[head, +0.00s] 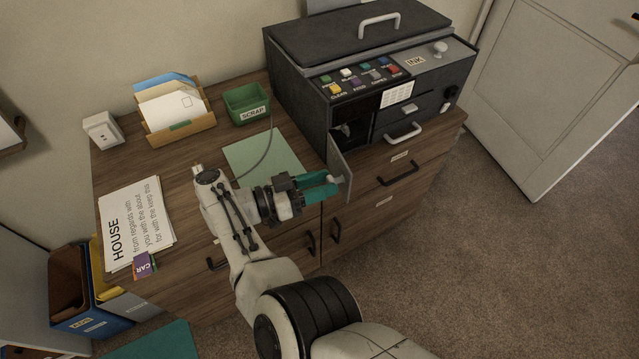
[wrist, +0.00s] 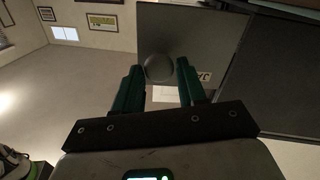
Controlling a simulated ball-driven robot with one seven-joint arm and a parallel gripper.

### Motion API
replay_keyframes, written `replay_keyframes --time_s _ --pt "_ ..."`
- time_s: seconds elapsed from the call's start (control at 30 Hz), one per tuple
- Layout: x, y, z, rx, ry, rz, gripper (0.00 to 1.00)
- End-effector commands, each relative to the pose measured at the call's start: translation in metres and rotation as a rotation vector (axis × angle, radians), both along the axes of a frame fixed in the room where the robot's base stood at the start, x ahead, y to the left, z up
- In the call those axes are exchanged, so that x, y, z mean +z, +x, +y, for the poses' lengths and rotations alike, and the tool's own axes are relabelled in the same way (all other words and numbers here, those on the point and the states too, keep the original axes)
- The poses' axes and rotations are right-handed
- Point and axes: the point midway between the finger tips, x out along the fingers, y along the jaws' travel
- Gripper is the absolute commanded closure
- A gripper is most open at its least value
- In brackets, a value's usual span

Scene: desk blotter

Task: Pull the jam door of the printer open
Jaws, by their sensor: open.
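The printer (head: 300,92) is a dark grey box on the wooden cabinet. Its jam door (head: 343,165) is a small grey panel that stands swung out from the front, with the dark opening (head: 350,132) showing behind it. In the wrist view the door (wrist: 205,40) carries a round grey knob (wrist: 159,68) and a partly hidden label beginning "JA" (wrist: 203,78). My gripper (head: 328,184) is at the door's outer face. Its teal fingers (wrist: 158,78) are apart, with the knob between their tips; I cannot tell whether either finger touches it.
A drawer handle (head: 403,132) sticks out of the printer right of the opening. Cabinet handles (head: 398,174) project below. A green SCRAP tray (head: 247,104), a pale green blotter (head: 262,157) and papers (head: 135,222) lie on the cabinet top. Open carpet (head: 470,230) lies in front.

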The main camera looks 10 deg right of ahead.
Motion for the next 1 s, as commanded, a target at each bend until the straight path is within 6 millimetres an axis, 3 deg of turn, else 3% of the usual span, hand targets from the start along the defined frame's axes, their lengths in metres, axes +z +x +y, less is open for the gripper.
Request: replay_keyframes --time_s 0.2,0.53,1.0 --pt "0.000 0.000 0.000 0.001 0.000 0.001 0.40" --pt "-0.003 -0.001 0.007 0.003 0.001 0.001 0.40" --pt "-0.007 -0.014 0.082 0.004 0.002 -0.001 0.40"
